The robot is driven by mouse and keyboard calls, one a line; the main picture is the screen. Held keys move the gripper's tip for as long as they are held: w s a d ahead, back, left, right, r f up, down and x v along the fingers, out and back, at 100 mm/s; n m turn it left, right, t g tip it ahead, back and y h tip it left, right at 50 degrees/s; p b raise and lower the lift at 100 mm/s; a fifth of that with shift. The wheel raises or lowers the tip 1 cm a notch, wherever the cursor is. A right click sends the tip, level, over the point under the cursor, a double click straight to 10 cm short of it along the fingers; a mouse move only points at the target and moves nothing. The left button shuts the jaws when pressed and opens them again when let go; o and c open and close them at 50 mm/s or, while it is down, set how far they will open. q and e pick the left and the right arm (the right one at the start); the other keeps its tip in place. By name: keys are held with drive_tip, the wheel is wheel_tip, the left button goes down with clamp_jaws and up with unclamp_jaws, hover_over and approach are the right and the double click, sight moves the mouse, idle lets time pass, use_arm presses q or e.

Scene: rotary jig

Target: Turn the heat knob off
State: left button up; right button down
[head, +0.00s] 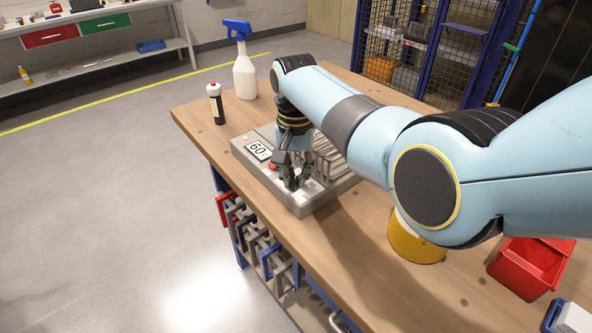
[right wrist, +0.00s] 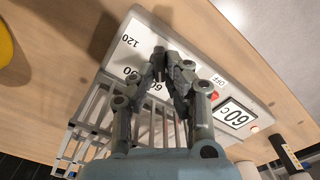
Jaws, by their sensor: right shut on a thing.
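The grey heating unit (head: 303,206) sits on the wooden table with a display (head: 258,151) that reads 60. In the right wrist view its panel (right wrist: 140,36) shows dial marks, including OFF (right wrist: 218,80), 60, 100 and 120. My right gripper (head: 292,182) reaches down to the panel at the unit's front corner. It also shows in the right wrist view (right wrist: 168,62), its fingertips close together over the middle of the dial marks. It is shut on the heat knob, which the fingers mostly hide, so its pointer cannot be read. My left gripper is not in view.
Metal rack slots (head: 328,158) stand behind the gripper. A yellow container (head: 415,247) and a red bin (head: 530,266) are at right.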

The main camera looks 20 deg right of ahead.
drive_tip(key=n+p, duration=0.1)
drive_tip(key=n, duration=0.1)
drive_tip(key=shift+a+r+n, duration=0.1)
drive_tip(key=shift+r+n, duration=0.05)
drive_tip(key=shift+n, duration=0.15)
drive_tip(key=n+p, duration=0.1)
drive_tip(key=n, duration=0.1)
drive_tip(key=shift+w+a+n+p, duration=0.1)
drive_tip(key=shift+n+p, duration=0.2)
drive_tip(key=n+p, duration=0.1)
drive_tip(key=n, duration=0.4)
drive_tip(key=shift+a, duration=0.2)
drive_tip(key=c, duration=1.4)
unclamp_jaws()
wheel_tip(320, 180, up, 12)
drive_tip(key=shift+f, duration=0.1)
